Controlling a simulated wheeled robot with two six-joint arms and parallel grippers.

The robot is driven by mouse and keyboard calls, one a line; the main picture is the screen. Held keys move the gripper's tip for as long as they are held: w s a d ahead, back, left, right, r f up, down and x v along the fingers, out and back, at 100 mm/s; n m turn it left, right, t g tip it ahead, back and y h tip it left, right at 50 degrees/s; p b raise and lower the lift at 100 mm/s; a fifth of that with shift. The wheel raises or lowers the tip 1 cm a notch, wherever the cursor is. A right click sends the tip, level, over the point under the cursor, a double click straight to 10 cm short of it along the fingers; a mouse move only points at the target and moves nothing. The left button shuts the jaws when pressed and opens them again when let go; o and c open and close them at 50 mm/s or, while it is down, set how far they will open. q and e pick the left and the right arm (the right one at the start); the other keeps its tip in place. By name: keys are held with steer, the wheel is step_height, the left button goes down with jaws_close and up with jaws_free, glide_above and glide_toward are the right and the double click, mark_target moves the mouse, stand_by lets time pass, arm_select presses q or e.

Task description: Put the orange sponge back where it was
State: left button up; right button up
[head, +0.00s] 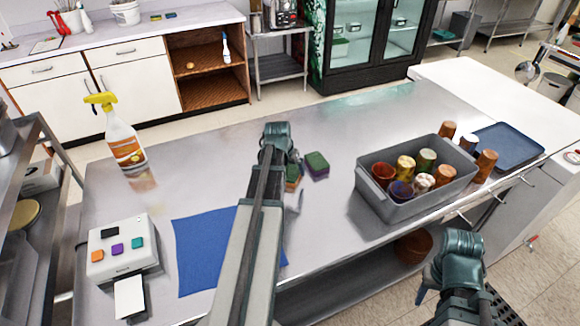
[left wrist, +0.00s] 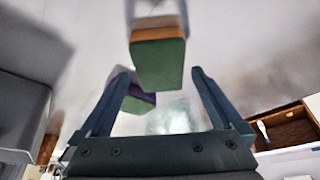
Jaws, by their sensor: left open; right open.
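The orange sponge (head: 292,182), with a green face, lies on the steel counter, partly hidden by my left arm. It also shows in the left wrist view (left wrist: 158,60), just beyond the fingertips. A purple sponge (head: 317,165) with a green face lies beside it, to its right; it also shows in the left wrist view (left wrist: 138,95), partly behind the left finger. My left gripper (left wrist: 160,78) is open and empty, above the counter close to both sponges. My right gripper (head: 428,290) is open and empty near the counter's front right; its fingers are mostly hidden.
A blue cloth (head: 196,250) lies left of my left arm. A grey bin (head: 408,203) of cups stands to the right, with a blue tray (head: 520,146) beyond. A spray bottle (head: 124,143) and a white button box (head: 122,262) stand at the left. The counter's back middle is clear.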

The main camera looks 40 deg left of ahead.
arm_select(q)
steer(key=p+v, duration=0.7)
steer(key=v, duration=0.2)
steer(key=shift+r+p, duration=0.3)
steer(key=shift+p, duration=0.1)
steer(key=shift+s, duration=0.15)
steer(key=w+d+m+g+h, duration=0.1)
steer(key=d+m, duration=0.1)
steer(key=d, duration=1.2)
steer(key=s+d+m+g, duration=0.1)
steer(key=s+d, duration=0.4)
steer(key=d, duration=0.8)
steer(key=s+d+f+m+g+y, duration=0.1)
steer(key=s+d+m, duration=0.3)
steer(key=d, duration=1)
steer(key=shift+s+d+f+g, duration=0.25)
steer(key=shift+s+g, duration=0.55)
steer(key=shift+s, duration=0.4)
steer(key=shift+f, duration=0.15)
